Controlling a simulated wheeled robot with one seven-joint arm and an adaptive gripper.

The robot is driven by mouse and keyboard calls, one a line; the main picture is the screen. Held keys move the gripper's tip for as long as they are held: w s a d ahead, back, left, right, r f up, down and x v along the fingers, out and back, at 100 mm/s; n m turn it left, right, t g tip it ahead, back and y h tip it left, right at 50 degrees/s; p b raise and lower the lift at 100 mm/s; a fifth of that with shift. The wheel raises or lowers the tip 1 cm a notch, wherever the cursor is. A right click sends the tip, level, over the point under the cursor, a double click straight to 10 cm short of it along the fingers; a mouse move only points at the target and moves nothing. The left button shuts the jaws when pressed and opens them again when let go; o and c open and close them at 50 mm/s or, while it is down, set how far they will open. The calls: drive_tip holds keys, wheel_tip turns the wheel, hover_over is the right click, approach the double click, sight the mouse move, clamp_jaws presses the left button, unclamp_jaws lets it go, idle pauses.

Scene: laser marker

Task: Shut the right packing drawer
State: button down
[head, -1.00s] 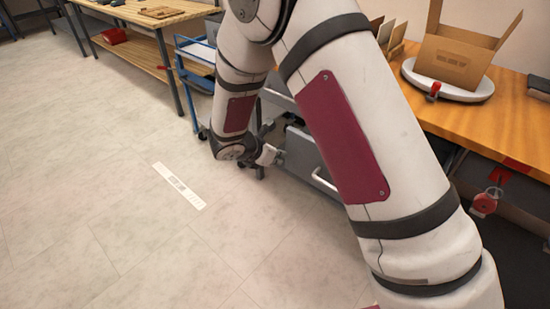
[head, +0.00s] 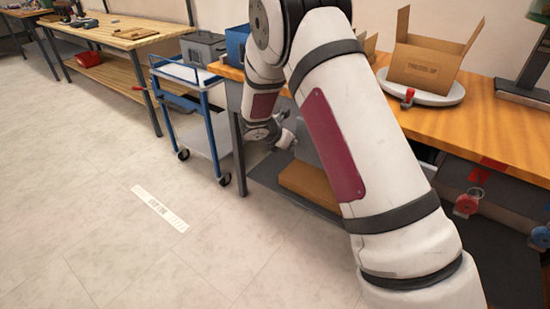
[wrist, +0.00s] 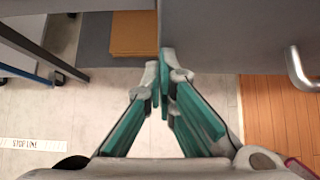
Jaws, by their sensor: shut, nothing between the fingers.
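The grey drawer front (wrist: 235,35) fills the upper right of the wrist view, with a pale bar handle (wrist: 299,70) at its right. My gripper (wrist: 165,58) is shut and empty. Its teal fingers point at the left end of the grey front; I cannot tell whether the tips touch it. In the head view, my gripper (head: 286,139) is low, under the bench edge, beside a small visible part of the grey drawer (head: 308,148). My arm hides most of the drawer, so I cannot tell how far it stands out.
The wooden bench (head: 490,125) carries an open carton (head: 428,66) on a white scale. Flat cardboard (head: 308,184) lies on the shelf below. A blue-framed cart (head: 205,125) stands left of my gripper.

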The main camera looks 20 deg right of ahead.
drive_tip(key=w+d, duration=0.6)
drive_tip(key=d, duration=0.2)
drive_tip(key=shift+w+d, duration=0.35)
drive_tip(key=shift+w, duration=0.05)
drive_tip(key=shift+d+r, duration=0.1)
